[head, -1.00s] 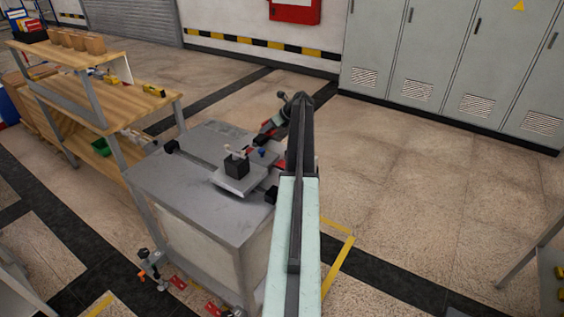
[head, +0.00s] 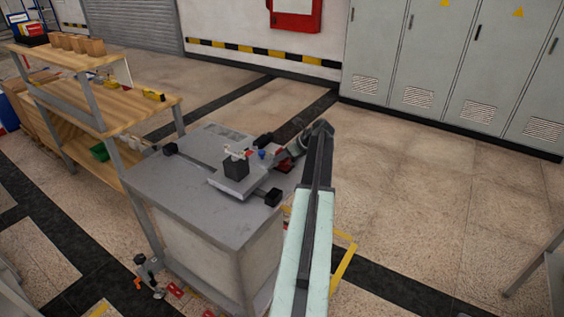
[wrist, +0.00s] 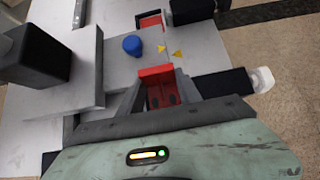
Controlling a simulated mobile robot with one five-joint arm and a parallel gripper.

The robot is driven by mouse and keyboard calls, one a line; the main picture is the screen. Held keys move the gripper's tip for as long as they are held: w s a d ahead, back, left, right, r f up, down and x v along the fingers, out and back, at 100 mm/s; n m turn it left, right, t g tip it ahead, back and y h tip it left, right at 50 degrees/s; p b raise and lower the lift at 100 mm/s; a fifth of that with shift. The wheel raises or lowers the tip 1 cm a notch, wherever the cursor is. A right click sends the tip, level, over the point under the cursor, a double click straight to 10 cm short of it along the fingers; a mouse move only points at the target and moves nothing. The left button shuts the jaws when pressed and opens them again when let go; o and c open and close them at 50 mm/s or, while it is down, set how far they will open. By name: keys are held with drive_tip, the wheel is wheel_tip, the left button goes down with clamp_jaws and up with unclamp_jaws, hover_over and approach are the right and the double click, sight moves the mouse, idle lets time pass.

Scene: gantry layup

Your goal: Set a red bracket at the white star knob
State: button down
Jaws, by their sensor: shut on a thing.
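My gripper (wrist: 160,93) is shut on a red bracket (wrist: 156,74), which shows between the fingers in the wrist view. It is over the right part of the grey fixture plate (wrist: 122,70); I cannot tell if the bracket touches it. A blue knob (wrist: 132,45) is just ahead and left of the bracket. A white knob (wrist: 262,79) is on the right, at the end of a black bar; its star shape is not clear. A second red piece (wrist: 149,22) lies farther ahead. In the head view, the arm's end partly hides the bracket.
A tall dark block (head: 236,168) stands on the fixture left of the blue knob. Black clamp blocks (head: 273,197) sit around it on the grey cart (head: 165,195). Two yellow arrow marks (wrist: 170,51) are beside the blue knob.

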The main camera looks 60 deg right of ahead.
drive_tip(key=shift+f+b, duration=0.4)
drive_tip(key=shift+f, duration=0.25)
drive_tip(key=c, duration=1.1)
unclamp_jaws()
drive_tip(key=shift+r, duration=0.25)
drive_tip(key=p+v, duration=0.9)
drive_tip(key=v, duration=0.3)
drive_tip(key=shift+r+p, duration=0.4)
